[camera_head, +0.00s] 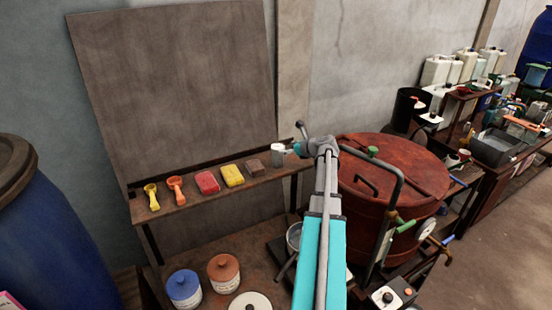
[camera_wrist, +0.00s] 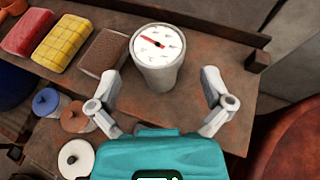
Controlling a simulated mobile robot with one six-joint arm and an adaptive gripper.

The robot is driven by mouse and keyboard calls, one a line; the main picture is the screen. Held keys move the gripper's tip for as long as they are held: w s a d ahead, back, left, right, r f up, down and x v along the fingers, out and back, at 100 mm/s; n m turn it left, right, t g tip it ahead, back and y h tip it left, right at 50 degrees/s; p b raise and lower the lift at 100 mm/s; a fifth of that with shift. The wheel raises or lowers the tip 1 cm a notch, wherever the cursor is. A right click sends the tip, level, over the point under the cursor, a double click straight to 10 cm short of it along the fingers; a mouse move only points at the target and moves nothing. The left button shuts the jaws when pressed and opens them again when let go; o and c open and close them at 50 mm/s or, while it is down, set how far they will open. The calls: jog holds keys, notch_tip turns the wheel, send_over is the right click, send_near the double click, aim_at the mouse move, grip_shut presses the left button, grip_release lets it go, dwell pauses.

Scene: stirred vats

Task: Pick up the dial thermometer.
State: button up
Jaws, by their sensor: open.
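The dial thermometer (camera_wrist: 158,62) has a white round face with a red needle and a grey tapered body. It stands upright on a narrow wooden shelf (camera_wrist: 205,135), and in the head view it is the pale grey cylinder (camera_head: 278,155) near the shelf's right end. My gripper (camera_wrist: 161,88) is open and empty in the wrist view, its fingers spread to either side on the near side of the thermometer. In the head view my gripper (camera_head: 308,146) is just right of the thermometer. I cannot tell whether it touches.
A brown block (camera_wrist: 102,58), a yellow sponge (camera_wrist: 68,42) and a red sponge (camera_wrist: 28,33) lie left of the thermometer. Orange (camera_head: 175,188) and yellow (camera_head: 152,196) scoops lie farther left. A large red-brown lidded vat (camera_head: 375,205) stands to the right. Lidded jars (camera_head: 184,290) stand below.

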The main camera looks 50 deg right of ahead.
aim_at(281, 147)
jog(key=shift+w, duration=0.1)
jog(key=shift+b+x, duration=1)
jog(key=shift+x, duration=1.55)
jog(key=shift+a, duration=0.1)
jog(key=c, duration=1.1)
jog(key=shift+o, duration=0.2)
jog(key=shift+r, duration=0.2)
notch_tip(281, 147, up, 10)
jog(key=p, duration=1)
jog(key=shift+f, duration=0.2)
